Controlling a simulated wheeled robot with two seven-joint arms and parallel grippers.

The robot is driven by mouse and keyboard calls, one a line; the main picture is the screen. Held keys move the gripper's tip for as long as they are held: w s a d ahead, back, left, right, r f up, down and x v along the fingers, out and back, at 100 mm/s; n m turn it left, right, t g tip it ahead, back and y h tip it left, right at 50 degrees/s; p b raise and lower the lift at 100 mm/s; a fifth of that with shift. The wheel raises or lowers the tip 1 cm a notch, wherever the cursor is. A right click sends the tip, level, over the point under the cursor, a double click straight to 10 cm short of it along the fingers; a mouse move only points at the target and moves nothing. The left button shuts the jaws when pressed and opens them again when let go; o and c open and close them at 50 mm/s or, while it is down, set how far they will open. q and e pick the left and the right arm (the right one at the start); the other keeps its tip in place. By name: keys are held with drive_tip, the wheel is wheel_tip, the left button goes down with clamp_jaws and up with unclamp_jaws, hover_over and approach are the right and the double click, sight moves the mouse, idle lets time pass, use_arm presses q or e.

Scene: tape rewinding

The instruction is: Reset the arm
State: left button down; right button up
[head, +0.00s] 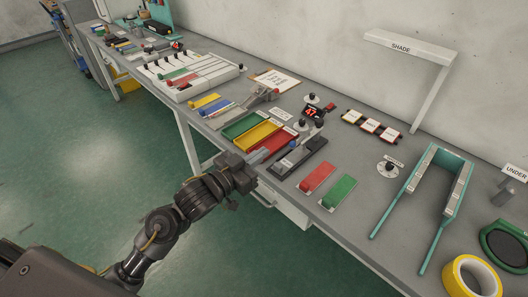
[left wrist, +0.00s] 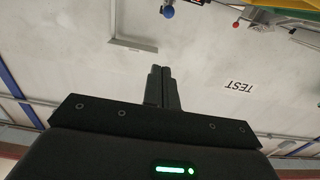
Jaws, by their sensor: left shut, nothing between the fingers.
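My left arm comes in from the lower left in the head view. Its gripper (head: 260,157) is shut and empty, by the bench's front edge. It lies close to the red tray and the dark device (head: 297,157) with a black handle; I cannot tell whether it touches either. In the left wrist view the two dark fingers (left wrist: 161,88) are together with nothing between them. Behind them is a pale surface with an upside-down TEST label (left wrist: 238,86). My right gripper is not in view.
The grey bench (head: 345,232) carries green (head: 243,124), yellow (head: 257,135) and red (head: 281,143) trays, plus loose red (head: 317,177) and green (head: 339,192) strips. A teal frame (head: 435,185) and yellow tape roll (head: 470,277) stand right. Floor in front is clear.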

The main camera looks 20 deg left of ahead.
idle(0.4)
use_arm(q)
drive_tip(key=s+a+f+n+g+y, duration=0.4)
drive_tip(key=s+f, duration=0.3)
drive_tip(key=f, duration=0.5)
drive_tip(key=s+a+f+g+y, duration=0.2)
drive_tip(key=s+f+g, duration=0.25)
drive_tip(key=s, duration=0.55)
drive_tip(key=s+a+f+g+y, duration=0.2)
drive_tip(key=s+f+g, duration=0.3)
drive_tip(key=s, duration=0.4)
wheel_tip(320, 180, down, 28)
drive_tip(key=s, duration=0.2)
drive_tip(key=s+a+f+m+g, duration=0.1)
drive_tip(key=s+a+f, duration=0.1)
drive_tip(key=s+f, duration=1.3)
drive_tip(key=shift+s+a, duration=0.4)
drive_tip(key=shift+s, duration=0.35)
